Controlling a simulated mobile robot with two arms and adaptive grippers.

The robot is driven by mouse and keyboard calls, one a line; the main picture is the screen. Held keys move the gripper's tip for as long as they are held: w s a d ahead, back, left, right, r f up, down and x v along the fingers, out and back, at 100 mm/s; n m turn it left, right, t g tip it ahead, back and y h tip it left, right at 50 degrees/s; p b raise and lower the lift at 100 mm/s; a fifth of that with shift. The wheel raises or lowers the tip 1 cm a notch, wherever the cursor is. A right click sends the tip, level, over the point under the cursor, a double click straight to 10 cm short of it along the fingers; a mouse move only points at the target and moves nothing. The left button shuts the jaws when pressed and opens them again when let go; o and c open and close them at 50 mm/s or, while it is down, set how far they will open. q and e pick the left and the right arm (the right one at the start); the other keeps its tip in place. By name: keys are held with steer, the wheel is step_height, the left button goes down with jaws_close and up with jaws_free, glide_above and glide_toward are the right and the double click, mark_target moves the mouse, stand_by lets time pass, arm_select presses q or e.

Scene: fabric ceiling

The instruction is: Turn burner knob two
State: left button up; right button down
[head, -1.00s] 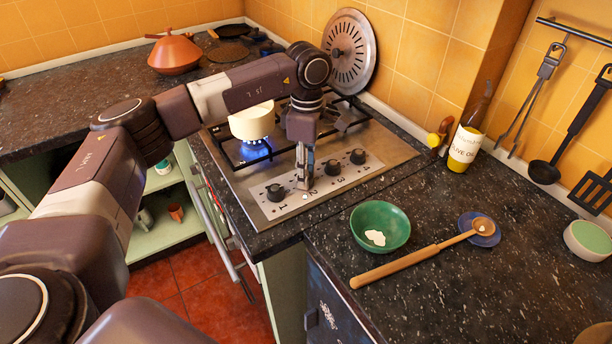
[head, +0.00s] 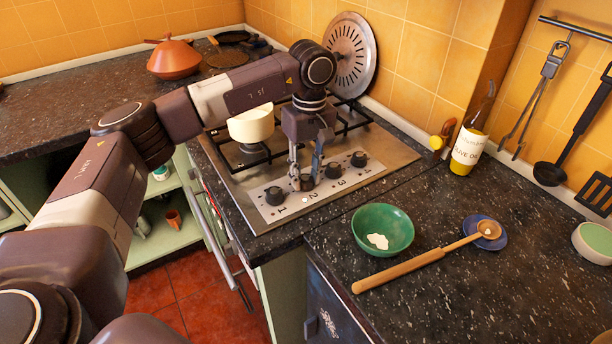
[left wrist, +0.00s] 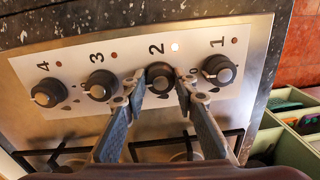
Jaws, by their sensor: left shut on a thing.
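Burner knob two (head: 305,184) is a dark round knob on the pale control panel (head: 259,193) at the stove's front. It also shows in the left wrist view (left wrist: 160,76), with its pale mark at the lower left part of the knob. My left gripper (head: 306,179) is shut on this knob. In the left wrist view, its fingertips (left wrist: 161,88) lie on either side of the knob. The small lamp (left wrist: 175,47) by the number 2 is white, while the other lamps look dark red. My right gripper is out of view.
Knob one (head: 275,195) and knob three (head: 333,169) sit close on either side; knob four (head: 359,159) is farther. A cream pot (head: 251,126) stands on the hob. A green bowl (head: 383,231) and wooden spoon (head: 400,271) lie on the right counter.

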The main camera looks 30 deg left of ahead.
arm_select(q)
steer(key=shift+w+r+m, duration=0.1)
steer(key=shift+r+m, duration=0.05)
steer(key=shift+m, duration=0.25)
steer(key=o, duration=1.2)
steer(key=shift+c, duration=0.2)
step_height(320, 180, up, 12)
steer(key=shift+w+d, duration=0.1)
